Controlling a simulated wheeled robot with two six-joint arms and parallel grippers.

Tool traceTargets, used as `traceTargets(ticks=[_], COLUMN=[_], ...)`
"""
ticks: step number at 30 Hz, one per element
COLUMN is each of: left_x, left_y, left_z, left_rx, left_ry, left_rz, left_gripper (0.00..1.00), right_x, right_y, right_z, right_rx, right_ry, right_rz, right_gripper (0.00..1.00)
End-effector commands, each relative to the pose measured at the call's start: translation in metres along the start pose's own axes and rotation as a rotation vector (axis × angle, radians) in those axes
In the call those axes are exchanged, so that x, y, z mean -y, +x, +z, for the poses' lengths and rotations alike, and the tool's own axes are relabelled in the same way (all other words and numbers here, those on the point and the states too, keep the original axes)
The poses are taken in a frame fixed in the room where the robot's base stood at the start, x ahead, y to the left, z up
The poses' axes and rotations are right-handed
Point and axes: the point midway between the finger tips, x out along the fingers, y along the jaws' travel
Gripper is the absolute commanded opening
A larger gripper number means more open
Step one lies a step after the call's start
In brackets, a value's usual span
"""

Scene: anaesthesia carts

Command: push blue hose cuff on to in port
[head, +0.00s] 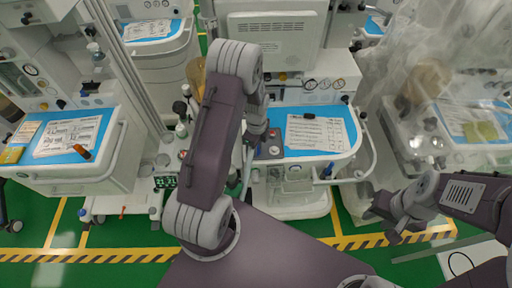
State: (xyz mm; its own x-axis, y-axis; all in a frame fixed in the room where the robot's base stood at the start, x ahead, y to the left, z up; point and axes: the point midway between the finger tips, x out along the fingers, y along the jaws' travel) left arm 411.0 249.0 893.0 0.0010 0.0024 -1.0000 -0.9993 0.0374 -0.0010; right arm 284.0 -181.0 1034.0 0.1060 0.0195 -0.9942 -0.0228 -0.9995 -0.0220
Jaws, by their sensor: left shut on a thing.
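My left arm reaches over the middle anaesthesia cart (312,151). My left gripper (250,150) points down at the cart's left side and is mostly hidden by my own arm. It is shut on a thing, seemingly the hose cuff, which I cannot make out. A pale grey-blue hose (247,168) shows just below it. Round fittings (273,150) sit close to its right. I cannot pick out the in port or tell whether the cuff touches it. My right gripper (383,223) is open and empty, low over the floor to the right of the cart.
A left cart (78,178) carries papers and an orange-brown item (82,152) on its blue top. A right cart (475,130) is partly under clear plastic sheeting (395,65). Green floor (60,240) with yellow-black tape is free in front.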

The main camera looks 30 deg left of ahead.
Motion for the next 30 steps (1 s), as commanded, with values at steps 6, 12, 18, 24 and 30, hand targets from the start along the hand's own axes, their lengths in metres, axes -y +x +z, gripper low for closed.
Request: traceTargets(ticks=[6,12,18,24,30], left_x=[0.002,0.005,0.019,0.030,0.034], left_y=[-0.014,-0.047,-0.075,-0.100,-0.110], left_z=[0.000,-0.012,-0.058,-0.096,-0.111], left_rx=[0.001,0.001,0.001,0.000,0.000], left_ry=[0.000,0.006,0.008,0.004,0.001], left_rz=[-0.005,-0.006,-0.007,-0.004,-0.003], left_gripper=[0.00,0.00,0.00,0.00,0.00], right_x=[0.000,0.000,0.000,0.000,0.000], right_y=[0.003,0.008,0.014,0.017,0.018], right_z=[0.000,0.001,0.002,0.002,0.002], right_rx=[0.000,0.000,0.000,0.000,0.000], right_ry=[0.000,0.000,0.000,0.000,0.000], right_rz=[0.000,0.000,0.000,0.000,0.000], right_gripper=[0.36,0.36,0.36,0.36,0.36])
